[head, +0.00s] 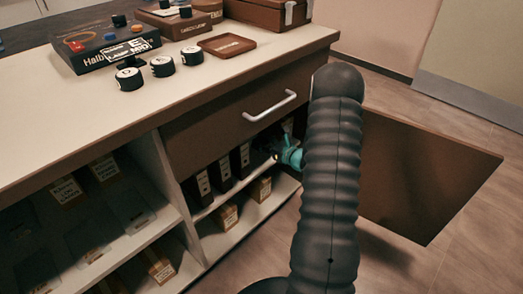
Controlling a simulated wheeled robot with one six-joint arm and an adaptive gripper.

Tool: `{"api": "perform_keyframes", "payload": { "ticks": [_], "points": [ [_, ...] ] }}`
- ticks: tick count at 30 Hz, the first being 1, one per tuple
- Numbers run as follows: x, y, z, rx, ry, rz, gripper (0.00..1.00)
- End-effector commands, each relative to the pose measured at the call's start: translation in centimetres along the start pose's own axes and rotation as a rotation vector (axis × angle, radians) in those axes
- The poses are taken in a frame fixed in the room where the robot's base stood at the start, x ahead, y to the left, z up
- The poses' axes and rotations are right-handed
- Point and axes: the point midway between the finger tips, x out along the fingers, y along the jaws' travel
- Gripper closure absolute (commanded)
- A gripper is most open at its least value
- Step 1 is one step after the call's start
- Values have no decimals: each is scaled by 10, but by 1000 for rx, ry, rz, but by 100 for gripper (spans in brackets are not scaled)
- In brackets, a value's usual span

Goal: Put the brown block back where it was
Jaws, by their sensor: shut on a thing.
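My gripper (275,155) shows as a small teal and dark shape just left of my arm, at the open cabinet front below the drawer. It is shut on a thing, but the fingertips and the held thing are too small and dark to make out. I cannot tell from this view whether it is the brown block. No brown block stands out clearly elsewhere. The cabinet (180,135) has an upper shelf with several dark binders (221,170) beside the gripper. Small brown boxes (227,215) stand on the shelf below. My arm hides the right part of these shelves.
The brown cabinet door (425,180) stands open to the right. A drawer (235,115) with a white handle (270,106) is above the gripper. On the countertop are black round knobs (162,66), boxes (115,48) and a brown tray (227,45). More boxes fill the left shelves.

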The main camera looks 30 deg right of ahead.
Motion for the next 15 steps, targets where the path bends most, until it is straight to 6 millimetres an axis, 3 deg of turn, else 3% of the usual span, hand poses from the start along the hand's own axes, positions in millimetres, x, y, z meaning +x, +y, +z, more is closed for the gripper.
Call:
{"api": "perform_keyframes", "payload": {
  "ticks": [6, 15],
  "points": [
    [8, -1, -8, 1, 1, 0, 90],
    [13, -1, -43, 3, 1, -1, 90]
  ]
}}
